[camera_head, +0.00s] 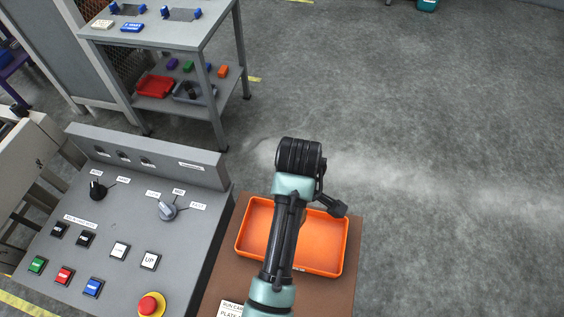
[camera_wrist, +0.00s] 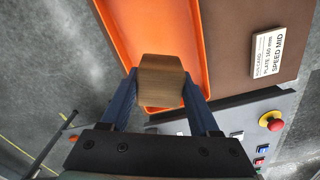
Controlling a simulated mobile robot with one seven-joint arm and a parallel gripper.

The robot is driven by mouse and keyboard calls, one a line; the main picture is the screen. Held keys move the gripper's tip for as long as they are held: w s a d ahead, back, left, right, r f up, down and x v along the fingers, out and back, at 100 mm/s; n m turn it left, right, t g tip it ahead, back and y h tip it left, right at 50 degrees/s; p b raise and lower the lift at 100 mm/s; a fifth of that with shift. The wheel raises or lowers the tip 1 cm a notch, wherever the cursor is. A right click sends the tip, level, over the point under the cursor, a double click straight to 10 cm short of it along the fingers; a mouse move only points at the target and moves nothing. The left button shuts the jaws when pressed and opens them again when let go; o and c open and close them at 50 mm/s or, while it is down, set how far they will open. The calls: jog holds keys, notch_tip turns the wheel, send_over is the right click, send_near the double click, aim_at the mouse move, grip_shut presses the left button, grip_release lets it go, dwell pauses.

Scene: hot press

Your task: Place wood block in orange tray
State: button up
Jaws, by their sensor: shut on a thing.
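The wood block (camera_wrist: 161,81) is brown and shows in the wrist view between the two dark blue fingers of my gripper (camera_wrist: 160,100). My gripper is shut on it. The orange tray (camera_head: 333,270) lies on a brown surface in the head view, and my arm passes over it. The tray also fills the upper middle of the wrist view (camera_wrist: 185,25), behind the block. The block looks held above the tray; the exact height cannot be told.
A grey control panel (camera_head: 120,215) with buttons, knobs and a red emergency stop (camera_head: 151,305) stands left of the tray. A white card (camera_wrist: 268,51) lies on the brown surface (camera_wrist: 225,45). A grey shelf cart (camera_head: 190,50) stands farther back. Open floor lies to the right.

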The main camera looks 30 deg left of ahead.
jog(key=f, duration=0.4)
jog(key=shift+s+d, duration=0.25)
jog(key=shift+d, duration=0.15)
jog(key=shift+w+f+p, duration=0.1)
jog(key=shift+f+p, duration=0.2)
jog(key=shift+f, duration=2.1)
jog(key=shift+a, duration=0.1)
jog(key=shift+f, duration=0.15)
jog(key=o, duration=1.4)
notch_tip(320, 180, up, 12)
jog(key=shift+r, duration=0.15)
